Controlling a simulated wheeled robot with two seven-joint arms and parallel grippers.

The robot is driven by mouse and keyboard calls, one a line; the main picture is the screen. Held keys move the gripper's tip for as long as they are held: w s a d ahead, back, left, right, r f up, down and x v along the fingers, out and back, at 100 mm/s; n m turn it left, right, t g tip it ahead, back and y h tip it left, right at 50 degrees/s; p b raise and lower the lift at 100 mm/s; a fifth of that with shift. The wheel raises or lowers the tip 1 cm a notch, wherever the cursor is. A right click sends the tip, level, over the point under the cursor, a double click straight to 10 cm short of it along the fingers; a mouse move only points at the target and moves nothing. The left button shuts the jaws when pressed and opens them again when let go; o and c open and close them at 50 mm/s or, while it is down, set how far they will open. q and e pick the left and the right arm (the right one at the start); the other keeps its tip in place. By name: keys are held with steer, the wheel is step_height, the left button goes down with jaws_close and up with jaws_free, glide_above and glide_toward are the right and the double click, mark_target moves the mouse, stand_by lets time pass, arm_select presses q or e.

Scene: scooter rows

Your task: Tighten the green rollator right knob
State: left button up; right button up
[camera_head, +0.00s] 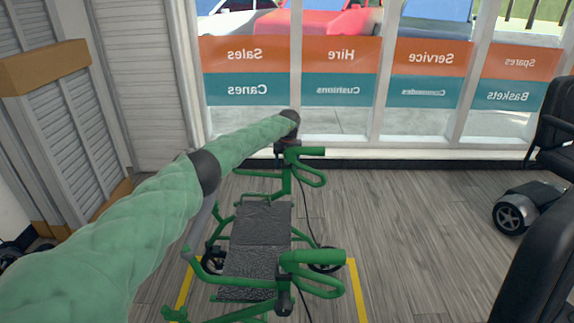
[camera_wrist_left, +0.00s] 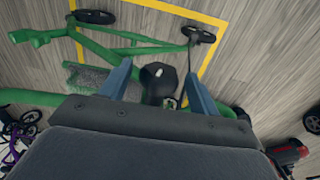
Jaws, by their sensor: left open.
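The green rollator (camera_head: 187,254) stands on the floor with a dark seat (camera_head: 262,222) and two green handles. My left arm reaches over to the far handle (camera_head: 309,173), and my left gripper (camera_head: 287,143) is small and dark at its post. In the left wrist view the left gripper (camera_wrist_left: 160,72) is open, with one blue finger on each side of a black knob (camera_wrist_left: 157,84). I cannot tell whether the fingers touch it. Another black knob (camera_head: 284,302) shows under the near handle (camera_head: 312,258). My right gripper is not in view.
Yellow floor tape (camera_head: 357,290) frames the rollator. A window wall with shop signs (camera_head: 340,60) stands behind it. A black scooter (camera_head: 525,207) is at the right, and slatted panels (camera_head: 70,120) are at the left. The floor between rollator and scooter is clear.

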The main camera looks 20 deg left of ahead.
arm_select(q)
steer(key=shift+c, duration=0.2)
steer(key=c, duration=0.9)
steer(key=shift+c, duration=0.2)
steer(key=shift+a+h, duration=0.2)
steer(key=shift+h, duration=0.4)
steer(key=shift+s+a+f+t+h, duration=0.15)
steer(key=shift+t+h, duration=0.35)
steer(key=shift+h, duration=0.5)
steer(key=shift+a+t+h, duration=0.1)
steer(key=shift+t+h, duration=0.2)
steer(key=shift+h, duration=0.7)
steer(key=shift+h+b, duration=0.55)
steer(key=shift+h, duration=0.15)
